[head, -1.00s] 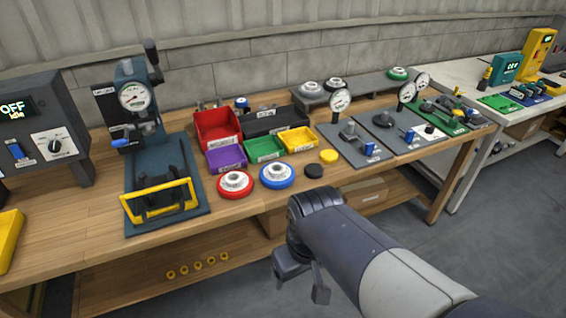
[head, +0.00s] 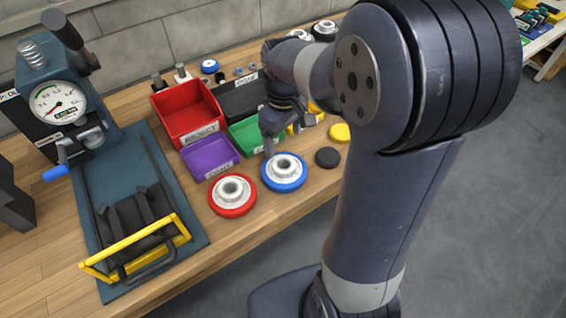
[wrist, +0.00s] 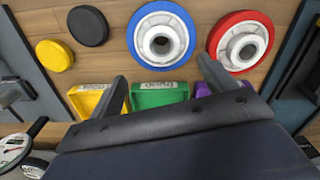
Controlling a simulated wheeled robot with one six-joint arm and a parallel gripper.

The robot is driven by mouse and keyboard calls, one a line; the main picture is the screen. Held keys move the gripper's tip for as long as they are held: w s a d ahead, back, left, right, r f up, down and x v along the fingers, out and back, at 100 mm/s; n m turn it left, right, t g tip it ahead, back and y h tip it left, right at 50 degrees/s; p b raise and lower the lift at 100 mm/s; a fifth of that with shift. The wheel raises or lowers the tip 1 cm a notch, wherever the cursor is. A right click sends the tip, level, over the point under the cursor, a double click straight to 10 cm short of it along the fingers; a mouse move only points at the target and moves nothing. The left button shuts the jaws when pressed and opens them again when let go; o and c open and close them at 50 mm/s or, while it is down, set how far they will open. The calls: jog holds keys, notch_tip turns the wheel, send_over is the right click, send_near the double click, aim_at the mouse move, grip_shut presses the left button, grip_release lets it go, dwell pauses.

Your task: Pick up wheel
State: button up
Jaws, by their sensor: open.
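A wheel with a blue rim and white hub (head: 284,172) lies flat on the wooden bench in the head view. A similar wheel with a red rim (head: 232,195) lies to its left. In the wrist view the blue wheel (wrist: 161,35) is ahead of the fingers and the red wheel (wrist: 240,41) is to its right. My gripper (wrist: 162,75) is open and empty, its two fingers apart, above the small bins. In the head view my gripper (head: 268,140) is partly hidden by my own arm, just behind the blue wheel. Neither finger visibly touches a wheel.
Red (head: 189,112), purple (head: 209,157), green (head: 245,136) and yellow (wrist: 99,99) bins stand close behind the wheels. A black disc (head: 327,157) and a yellow disc (head: 340,133) lie to the right. A gauge press with a yellow-handled guard (head: 137,250) stands left.

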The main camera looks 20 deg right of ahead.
aim_at(284, 161)
jog(key=f, duration=0.8)
jog(key=shift+s+f, duration=0.3)
jog(key=shift+f, duration=0.1)
jog(key=shift+c, duration=0.3)
jog(key=c, duration=1.3)
jog(key=shift+r, duration=0.1)
